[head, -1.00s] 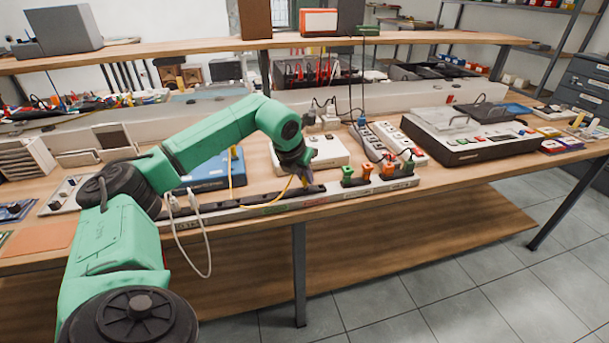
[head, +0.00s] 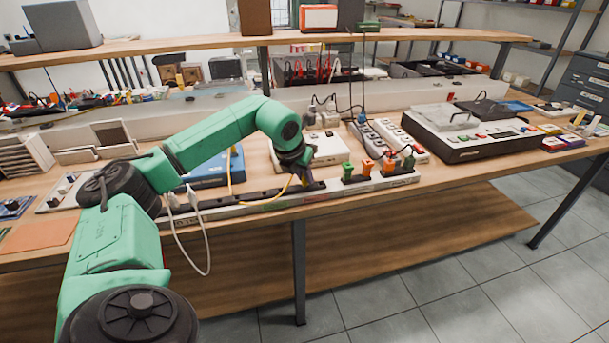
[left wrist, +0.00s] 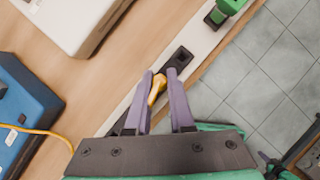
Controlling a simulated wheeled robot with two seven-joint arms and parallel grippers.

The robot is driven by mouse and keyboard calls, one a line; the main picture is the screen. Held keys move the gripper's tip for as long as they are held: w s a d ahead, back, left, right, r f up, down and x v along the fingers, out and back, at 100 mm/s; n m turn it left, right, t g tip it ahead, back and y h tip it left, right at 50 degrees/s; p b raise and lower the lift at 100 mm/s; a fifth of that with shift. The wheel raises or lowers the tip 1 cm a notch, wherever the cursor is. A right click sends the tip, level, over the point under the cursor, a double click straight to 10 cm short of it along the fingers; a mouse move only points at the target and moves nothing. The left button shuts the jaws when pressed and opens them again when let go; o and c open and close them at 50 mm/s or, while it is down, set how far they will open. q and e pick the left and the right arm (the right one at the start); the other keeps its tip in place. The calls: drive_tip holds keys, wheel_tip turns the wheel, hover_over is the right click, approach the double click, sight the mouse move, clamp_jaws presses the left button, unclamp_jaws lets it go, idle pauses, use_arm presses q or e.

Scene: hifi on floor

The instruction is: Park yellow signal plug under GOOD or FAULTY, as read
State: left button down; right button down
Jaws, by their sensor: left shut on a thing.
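My left gripper (head: 307,183) is over the long socket rail (head: 340,187) at the bench's front edge. In the left wrist view its two purple fingers (left wrist: 162,86) are around the yellow signal plug (left wrist: 156,91), which is mostly hidden between them. A dark socket (left wrist: 180,59) on the rail is just beyond the fingertips. I cannot tell whether the plug sits in a socket. A yellow cable (head: 262,201) runs from the blue box (head: 213,170) to the gripper. The GOOD and FAULTY wording is too small to read.
Green (head: 347,169) and orange (head: 368,166) plugs stand on the rail right of the gripper. A white box (head: 328,148) is behind it. Open floor (head: 430,270) lies in front of the bench.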

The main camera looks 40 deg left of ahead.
use_arm(q)
drive_tip(key=shift+f, duration=0.1)
idle(0.3)
drive_tip(key=c, duration=0.7)
unclamp_jaws()
drive_tip(key=w+r+p+v, duration=0.1)
drive_tip(key=p+v, duration=0.4)
drive_tip(key=v, duration=1.4)
drive_tip(key=shift+w+a, duration=0.2)
drive_tip(key=shift+w, duration=0.3)
